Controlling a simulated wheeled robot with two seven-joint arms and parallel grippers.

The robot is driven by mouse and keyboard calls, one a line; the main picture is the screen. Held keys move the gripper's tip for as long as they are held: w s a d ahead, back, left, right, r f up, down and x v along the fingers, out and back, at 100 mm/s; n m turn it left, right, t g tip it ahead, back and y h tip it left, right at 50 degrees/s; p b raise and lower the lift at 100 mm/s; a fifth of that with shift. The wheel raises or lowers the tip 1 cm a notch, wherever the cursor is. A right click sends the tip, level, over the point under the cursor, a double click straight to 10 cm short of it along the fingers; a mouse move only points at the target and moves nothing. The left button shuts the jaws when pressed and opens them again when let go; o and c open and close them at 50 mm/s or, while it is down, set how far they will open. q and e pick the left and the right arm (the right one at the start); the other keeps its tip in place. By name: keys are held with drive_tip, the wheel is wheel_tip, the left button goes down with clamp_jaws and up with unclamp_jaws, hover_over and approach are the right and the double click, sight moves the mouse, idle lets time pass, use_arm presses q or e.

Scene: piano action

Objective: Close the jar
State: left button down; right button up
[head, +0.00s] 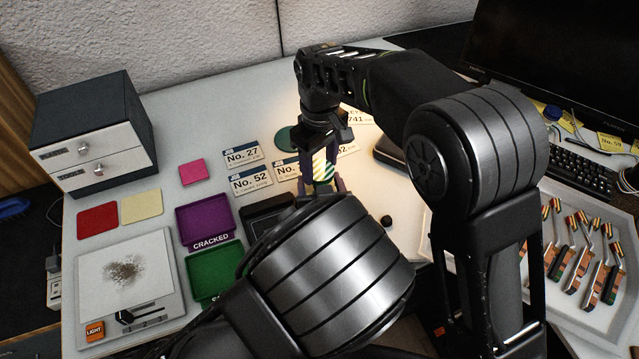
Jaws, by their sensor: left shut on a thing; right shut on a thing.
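A small jar (322,187) is in the middle of the head view, mostly hidden behind my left arm and between gripper fingers. My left gripper (322,186) is shut on the jar, its purplish finger parts showing on either side above my forearm. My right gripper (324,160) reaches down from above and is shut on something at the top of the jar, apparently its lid. The lid itself is hidden, so I cannot tell how it sits on the jar. Yellow-green stripes show at my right gripper.
A parts tray (570,202) and keyboard (575,172) are right. A dark knob (386,221) lies nearby.

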drive_tip(key=shift+c, duration=0.2)
drive_tip(key=o, duration=1.6)
wheel_tip(320, 180, up, 12)
drive_tip(key=shift+r, duration=0.1)
use_arm(q)
drive_tip(key=shift+c, duration=1.3)
unclamp_jaws()
